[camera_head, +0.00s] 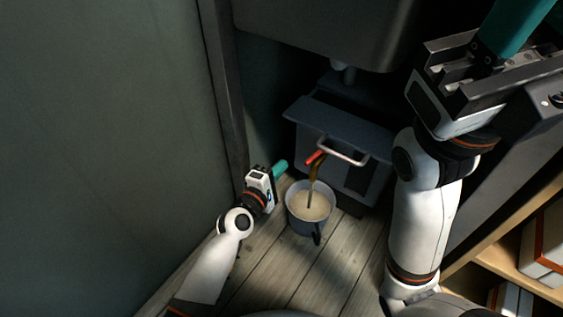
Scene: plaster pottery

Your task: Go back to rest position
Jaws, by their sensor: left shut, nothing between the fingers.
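My left gripper (281,168) is at the lower middle, with its teal fingers shut and empty. It is just left of a grey bucket (293,217) on the floor, apart from it as far as I can see. The bucket holds a pale, creamy mix (312,206), and a tool with a red end (316,157) stands upright in it. My right arm rises large at the right. Its gripper (510,28) is raised at the top right, its teal fingers cut off by the frame edge, so its opening is hidden.
Behind the bucket stands a dark grey machine (335,130) with a metal handle (342,152). A dark wall (110,130) closes off the left. A wooden shelf (520,265) with boxes (545,240) is at the lower right. Some plank floor (275,270) in front is clear.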

